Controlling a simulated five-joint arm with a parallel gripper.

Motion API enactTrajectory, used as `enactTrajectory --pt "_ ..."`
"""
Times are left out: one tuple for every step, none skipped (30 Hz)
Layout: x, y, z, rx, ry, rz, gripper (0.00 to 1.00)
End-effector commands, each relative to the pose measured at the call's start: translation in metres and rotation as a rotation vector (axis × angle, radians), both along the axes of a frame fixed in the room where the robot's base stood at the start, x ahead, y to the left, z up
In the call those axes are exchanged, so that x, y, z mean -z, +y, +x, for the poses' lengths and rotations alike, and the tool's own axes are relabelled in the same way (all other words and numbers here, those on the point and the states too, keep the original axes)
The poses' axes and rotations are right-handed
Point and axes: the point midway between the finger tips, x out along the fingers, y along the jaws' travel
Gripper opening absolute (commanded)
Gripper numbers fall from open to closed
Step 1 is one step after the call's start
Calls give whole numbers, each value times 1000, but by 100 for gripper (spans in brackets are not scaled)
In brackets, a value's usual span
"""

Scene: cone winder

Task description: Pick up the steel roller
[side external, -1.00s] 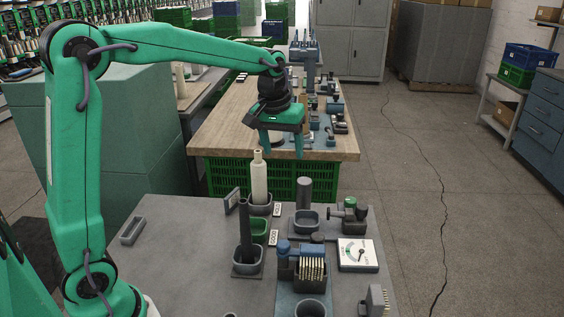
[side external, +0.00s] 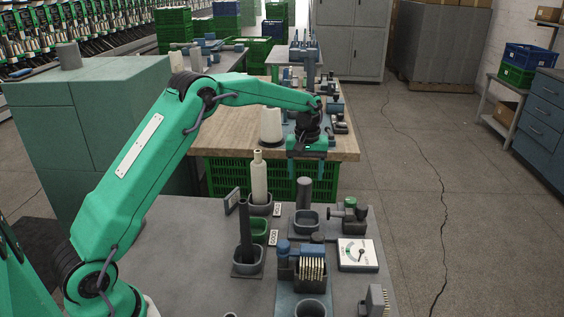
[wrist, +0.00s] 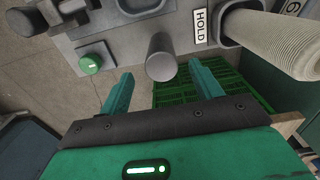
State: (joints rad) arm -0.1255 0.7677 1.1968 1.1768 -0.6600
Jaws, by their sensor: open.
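The steel roller (side external: 303,192) is a grey upright cylinder standing at the back of the grey table, just behind a grey square cup. In the wrist view the roller (wrist: 161,55) shows end-on, between and slightly ahead of the fingertips. My gripper (side external: 306,172) points down just above and behind the roller. Its two green fingers are wide apart, with nothing between them that I can see held. The fingers also show in the wrist view (wrist: 161,80), one on each side of the roller, apart from it.
A tall cream spool (side external: 259,180) stands in a cup left of the roller, near a HOLD label (wrist: 200,27). A dark rod (side external: 244,228) stands in front of it. A green-knobbed fixture (side external: 349,214) is close on the right. A green crate (side external: 230,178) lies behind.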

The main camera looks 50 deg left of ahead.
Motion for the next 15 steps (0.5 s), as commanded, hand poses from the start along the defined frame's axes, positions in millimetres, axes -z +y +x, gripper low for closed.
enactTrajectory --pt "0 0 0 -1 0 0 64" --pt "0 0 0 -1 0 0 64" --pt "1 0 0 -1 0 0 64" --pt "1 0 0 -1 1 0 64" --pt "2 0 0 -1 1 0 64" --pt "5 0 0 -1 1 0 64" --pt "7 0 0 -1 1 0 64" --pt "9 0 0 -1 2 -1 64" --pt "13 0 0 0 2 -1 64" --pt "15 0 0 0 4 -1 64" --pt "18 0 -1 0 4 -1 64" --pt "21 0 -1 0 4 -1 64" --pt "23 0 0 0 2 -1 64" --pt "24 0 0 0 1 0 64" --pt "26 0 0 0 1 -1 64"
